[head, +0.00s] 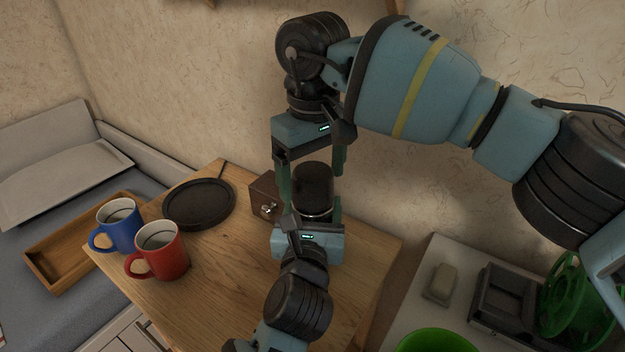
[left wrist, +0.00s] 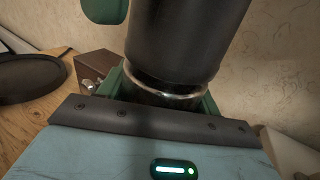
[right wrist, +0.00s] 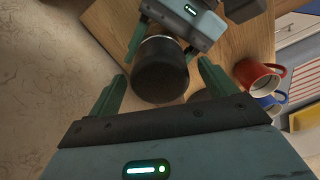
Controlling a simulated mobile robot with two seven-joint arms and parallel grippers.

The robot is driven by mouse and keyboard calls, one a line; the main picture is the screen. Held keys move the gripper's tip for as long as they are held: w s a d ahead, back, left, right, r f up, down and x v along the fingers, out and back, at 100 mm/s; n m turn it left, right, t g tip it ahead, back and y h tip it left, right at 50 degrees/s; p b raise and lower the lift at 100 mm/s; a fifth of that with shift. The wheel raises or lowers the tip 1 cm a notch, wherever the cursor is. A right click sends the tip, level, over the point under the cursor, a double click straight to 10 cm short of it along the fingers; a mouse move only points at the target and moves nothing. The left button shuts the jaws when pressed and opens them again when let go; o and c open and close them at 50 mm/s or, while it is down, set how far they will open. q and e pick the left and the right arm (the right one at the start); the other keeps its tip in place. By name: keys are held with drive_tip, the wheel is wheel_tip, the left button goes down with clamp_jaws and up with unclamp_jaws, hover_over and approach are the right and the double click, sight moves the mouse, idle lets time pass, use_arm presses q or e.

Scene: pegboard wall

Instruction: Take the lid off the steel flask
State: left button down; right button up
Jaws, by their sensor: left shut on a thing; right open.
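The steel flask stands upright over the wooden table, its black lid (head: 313,184) on top. A shiny steel band (left wrist: 165,97) shows below the lid in the left wrist view; the lower body is hidden by my left gripper. My left gripper (head: 308,212) is shut on the flask just below the lid. My right gripper (head: 312,172) comes down from above, open, with one green finger on each side of the lid. In the right wrist view the lid (right wrist: 159,70) lies between and just beyond the fingertips; I cannot tell whether they touch it.
A small brown box with a knob (head: 264,195) stands just left of the flask. A black round plate (head: 199,203), a red mug (head: 168,256) and a blue mug (head: 118,228) are farther left. The wooden table (head: 215,305) is clear at the front.

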wheel_tip(320, 180, up, 2)
drive_tip(key=shift+r, duration=0.25)
drive_tip(key=shift+c, duration=0.4)
